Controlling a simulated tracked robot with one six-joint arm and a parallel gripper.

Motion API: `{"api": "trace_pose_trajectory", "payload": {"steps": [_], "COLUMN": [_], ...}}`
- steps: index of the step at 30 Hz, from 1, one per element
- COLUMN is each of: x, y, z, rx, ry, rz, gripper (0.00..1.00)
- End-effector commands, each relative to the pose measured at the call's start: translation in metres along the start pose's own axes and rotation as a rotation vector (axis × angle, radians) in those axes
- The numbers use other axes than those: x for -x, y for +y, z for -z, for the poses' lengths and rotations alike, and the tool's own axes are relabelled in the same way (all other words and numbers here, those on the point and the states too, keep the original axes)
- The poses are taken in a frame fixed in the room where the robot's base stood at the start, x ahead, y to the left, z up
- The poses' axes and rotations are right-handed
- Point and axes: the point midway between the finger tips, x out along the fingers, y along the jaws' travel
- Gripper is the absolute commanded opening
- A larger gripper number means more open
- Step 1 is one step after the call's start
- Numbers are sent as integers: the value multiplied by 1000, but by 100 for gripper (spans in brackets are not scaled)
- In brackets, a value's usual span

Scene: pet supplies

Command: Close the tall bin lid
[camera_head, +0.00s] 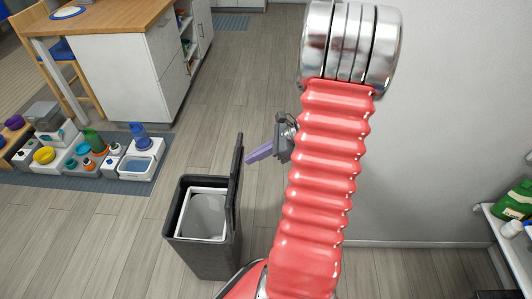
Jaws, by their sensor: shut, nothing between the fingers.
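The tall dark bin (205,259) stands on the floor at lower centre-left, open at the top, with a pale inner liner (207,215). Its dark lid (237,185) stands upright, hinged along the bin's right side. My gripper (250,159) is just right of the lid's upper part, its purple fingers pointing left toward the lid. The fingers are shut with nothing between them. I cannot tell whether the fingertips touch the lid. My red ribbed arm hides what is right of the gripper.
A blue-grey mat (60,186) with several pet bowls and feeders lies at the left. A white island with a wooden top (120,15) stands behind it. A white wall (450,130) and a shelf (500,235) with a green bag (516,201) are at the right. Floor behind the bin is clear.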

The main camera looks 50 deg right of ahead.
Motion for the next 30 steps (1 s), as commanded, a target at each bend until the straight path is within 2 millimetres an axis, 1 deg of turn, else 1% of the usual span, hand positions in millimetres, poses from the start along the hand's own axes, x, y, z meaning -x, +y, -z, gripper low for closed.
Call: {"api": "trace_pose_trajectory", "payload": {"steps": [3, 7, 17, 18, 23, 30], "x": [-10, -16, -17, -15, -18, -24], "y": [0, 1, 0, -3, 0, 0], "z": [-10, -15, -17, -15, -18, -27], "rx": [-1, -1, -2, -2, -1, -2], "ry": [0, 0, 0, 0, 5, 41], "rz": [-1, -1, 0, 1, 0, 3], "gripper": [0, 0, 0, 0, 0, 0]}}
